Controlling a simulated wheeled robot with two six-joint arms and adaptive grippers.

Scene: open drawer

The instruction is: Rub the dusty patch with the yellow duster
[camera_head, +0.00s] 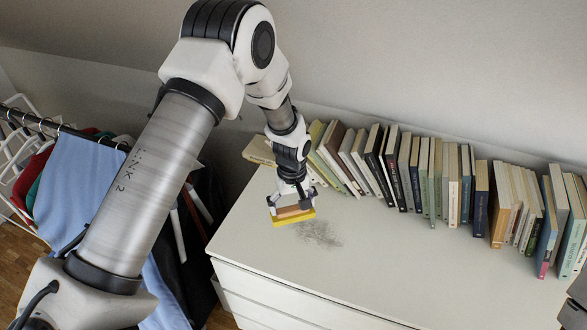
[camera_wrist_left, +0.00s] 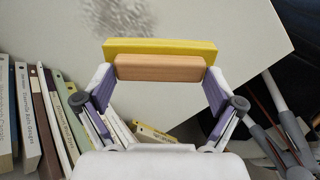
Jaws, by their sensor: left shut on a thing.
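The yellow duster (camera_head: 294,217) has a yellow pad and a wooden-coloured back. My left gripper (camera_head: 291,203) is shut on it, near the left end of the white dresser top. In the left wrist view the duster (camera_wrist_left: 160,47) sits across the fingertips of my left gripper (camera_wrist_left: 160,75). The dusty patch (camera_head: 319,235) is a grey speckled smudge on the dresser top, just right of the duster. The patch also shows in the left wrist view (camera_wrist_left: 125,14), partly cut off by the top edge. Whether the pad touches the surface is hard to tell. My right gripper is out of view.
A long row of books (camera_head: 430,180) stands along the back of the white dresser (camera_head: 380,270). Clothes on a rail (camera_head: 80,165) hang left of the dresser.

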